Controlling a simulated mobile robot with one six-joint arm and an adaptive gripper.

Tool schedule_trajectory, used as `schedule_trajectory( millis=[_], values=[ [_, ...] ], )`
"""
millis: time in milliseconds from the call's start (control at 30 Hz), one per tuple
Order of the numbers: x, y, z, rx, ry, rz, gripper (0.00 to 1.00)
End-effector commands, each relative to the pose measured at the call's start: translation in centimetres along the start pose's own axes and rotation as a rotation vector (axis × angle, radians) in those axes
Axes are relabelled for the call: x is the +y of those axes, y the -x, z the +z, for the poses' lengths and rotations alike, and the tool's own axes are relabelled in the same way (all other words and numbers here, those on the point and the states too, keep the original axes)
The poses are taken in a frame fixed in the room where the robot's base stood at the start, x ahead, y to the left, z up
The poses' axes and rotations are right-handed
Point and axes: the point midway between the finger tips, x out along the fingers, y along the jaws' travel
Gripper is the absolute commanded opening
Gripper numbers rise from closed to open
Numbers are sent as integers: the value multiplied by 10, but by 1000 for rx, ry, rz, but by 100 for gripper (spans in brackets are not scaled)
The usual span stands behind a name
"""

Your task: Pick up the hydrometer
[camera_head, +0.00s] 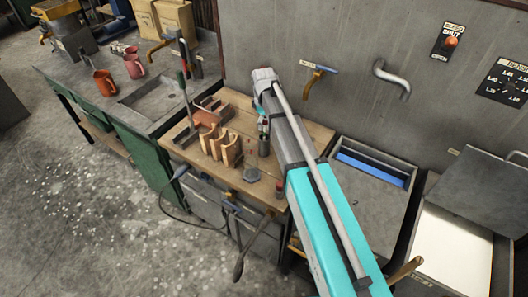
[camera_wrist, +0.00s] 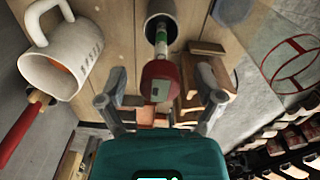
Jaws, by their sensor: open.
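The hydrometer (camera_wrist: 161,78), as I take it, has a dark red bulb with a pale label and a thin stem with green and white bands. In the wrist view its stem runs into a grey cylindrical holder (camera_wrist: 151,30) at the top centre. My gripper (camera_wrist: 160,103) is open and empty, with one finger on each side below the red bulb in the picture. I cannot tell whether a finger touches it. In the head view my gripper (camera_head: 263,134) points down over the wooden bench; the hydrometer is not clear there.
A white mug (camera_wrist: 57,62) and a red-handled tool (camera_wrist: 22,132) are left in the wrist view. Wooden racks (camera_head: 222,145) stand left of my gripper on the wooden bench (camera_head: 310,137). A sink (camera_head: 155,98) is further left; a wall with taps (camera_head: 318,78) stands behind.

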Motion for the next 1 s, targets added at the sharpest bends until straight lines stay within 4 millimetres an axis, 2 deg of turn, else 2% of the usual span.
schedule_trajectory(
  millis=[667, 1000],
  values=[
    [0, -2, 0, 0, 0, 0, 85],
    [0, -2, 0, 0, 1, 0, 22]
  ],
)
